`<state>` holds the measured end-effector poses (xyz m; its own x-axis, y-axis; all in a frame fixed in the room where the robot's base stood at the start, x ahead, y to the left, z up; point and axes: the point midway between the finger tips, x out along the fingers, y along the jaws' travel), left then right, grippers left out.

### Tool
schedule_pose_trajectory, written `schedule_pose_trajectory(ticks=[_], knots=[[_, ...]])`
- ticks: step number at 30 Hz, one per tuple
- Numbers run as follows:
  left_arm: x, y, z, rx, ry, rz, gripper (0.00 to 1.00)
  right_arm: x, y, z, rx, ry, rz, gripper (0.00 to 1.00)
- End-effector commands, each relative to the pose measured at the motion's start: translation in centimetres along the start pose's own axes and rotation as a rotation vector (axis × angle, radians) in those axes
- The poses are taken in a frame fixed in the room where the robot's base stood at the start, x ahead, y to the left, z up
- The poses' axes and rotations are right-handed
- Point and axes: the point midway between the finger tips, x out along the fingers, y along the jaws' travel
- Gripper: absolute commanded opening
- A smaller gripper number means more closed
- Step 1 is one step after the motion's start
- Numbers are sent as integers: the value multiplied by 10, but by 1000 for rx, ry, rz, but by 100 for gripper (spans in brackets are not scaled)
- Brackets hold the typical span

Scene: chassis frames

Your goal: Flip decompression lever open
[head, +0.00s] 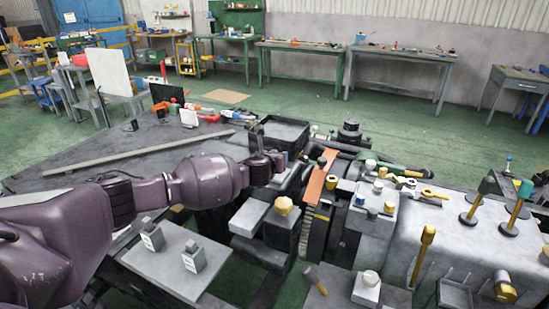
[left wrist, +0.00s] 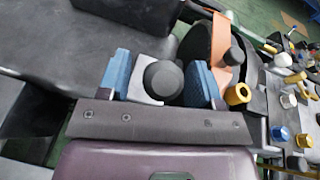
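My left gripper (head: 268,158) reaches in from the left over the machine frame, near a black open tray. In the left wrist view its two blue fingertips (left wrist: 158,82) stand apart. A round black knob (left wrist: 163,79) on a light grey block (left wrist: 140,88) shows between them; I cannot tell whether the fingers touch it. I cannot tell for certain which part is the decompression lever. An orange strip (head: 319,177) lies just right of the gripper, and it also shows in the left wrist view (left wrist: 222,55). My right gripper is not in view.
The black tray (head: 285,122) stands behind the gripper. Yellow-capped posts (head: 283,205) and several small knobs and levers crowd the machine to the right. A light grey plate (head: 165,270) with two small blocks lies in front. Workbenches (head: 402,65) line the wall.

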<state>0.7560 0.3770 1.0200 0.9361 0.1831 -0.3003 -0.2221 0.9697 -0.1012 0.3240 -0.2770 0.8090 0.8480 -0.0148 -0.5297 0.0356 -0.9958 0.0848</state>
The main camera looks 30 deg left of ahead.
Motion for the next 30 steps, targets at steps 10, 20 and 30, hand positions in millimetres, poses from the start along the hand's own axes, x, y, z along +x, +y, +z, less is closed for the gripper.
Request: schedule_pose_trajectory(ticks=[10,20,30], knots=[[-8,0,2,1,-1,0,59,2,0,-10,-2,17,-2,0],[-52,1,1,2,0,0,59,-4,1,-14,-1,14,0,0],[-96,0,0,0,0,0,59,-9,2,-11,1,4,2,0]])
